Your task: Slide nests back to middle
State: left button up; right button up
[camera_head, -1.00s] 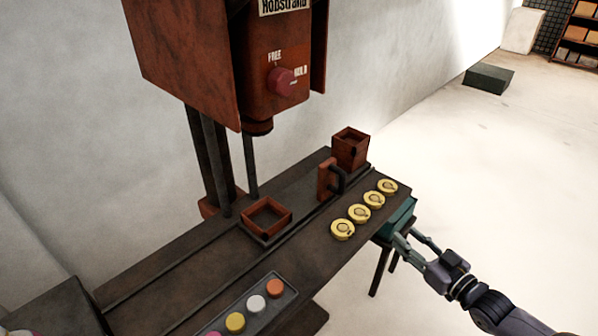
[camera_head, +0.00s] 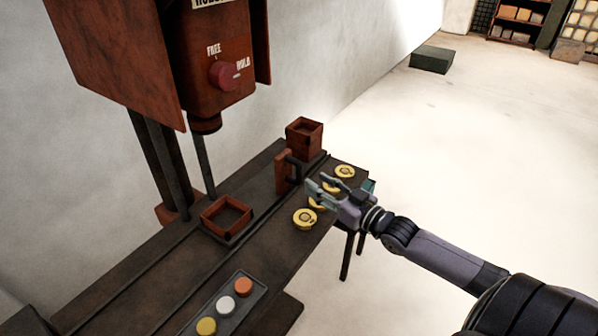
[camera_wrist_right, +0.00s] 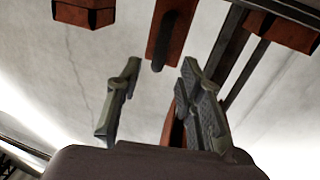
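Two open square red-brown nests show in the head view: one (camera_head: 227,216) on the bench track near the press, the other, taller-looking (camera_head: 304,139), at the track's far end. An upright red plate (camera_head: 283,172) with a dark handle (camera_head: 293,166) stands between them, nearer the far nest. My right gripper (camera_head: 316,185) is open and empty over the bench's right side, just short of the handle. In the right wrist view the plate (camera_wrist_right: 165,38) and dark handle (camera_wrist_right: 172,40) lie ahead of my spread fingers (camera_wrist_right: 160,65). My left gripper is out of view.
The press (camera_head: 215,70) with a red FREE/HOLD knob (camera_head: 224,75) hangs over the bench (camera_head: 215,270). Several yellow discs (camera_head: 305,219) lie along the right edge, partly hidden by my gripper. A tray (camera_head: 199,328) of coloured buttons is in front.

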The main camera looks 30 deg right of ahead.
aim_at(299, 168)
jog(key=shift+w+a, duration=0.25)
jog(key=shift+w, duration=1.05)
jog(key=shift+w+a, duration=0.3)
jog(key=shift+w, duration=1)
jog(key=shift+w+a, duration=0.25)
jog(key=shift+w, duration=1.05)
grip_shut()
jog(key=shift+r, duration=0.1)
